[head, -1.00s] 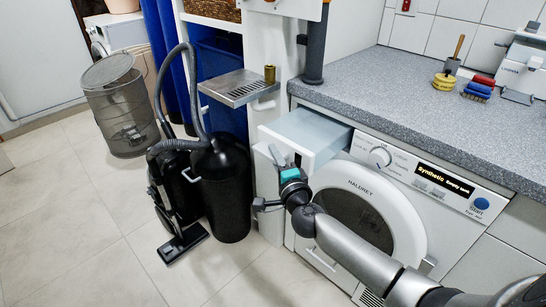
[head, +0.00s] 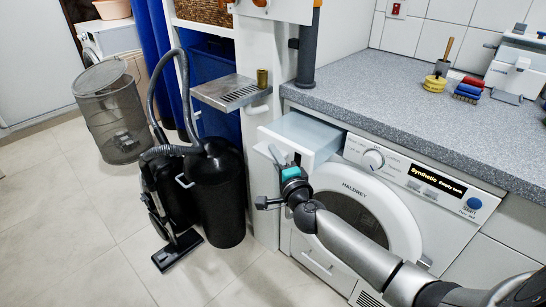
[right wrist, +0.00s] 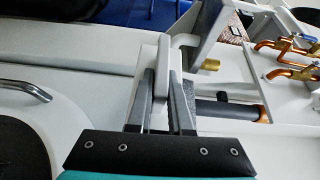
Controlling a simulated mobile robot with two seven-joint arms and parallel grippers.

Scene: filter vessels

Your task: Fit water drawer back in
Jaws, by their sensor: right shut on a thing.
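The white water drawer (head: 301,133) sticks part-way out of the upper left of the dryer (head: 425,187). It sits in its slot below the worktop, with its pale top showing. My right gripper (head: 277,158) is at the drawer's front, with its arm reaching across the round door from the lower right. In the right wrist view its two fingers (right wrist: 165,98) are shut on a white upright bar (right wrist: 162,66), which looks like the drawer's handle. The drawer's rear end is hidden inside the machine. My left gripper is not in view.
Brushes (head: 469,90) lie on the grey worktop (head: 390,92). The front floor is clear.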

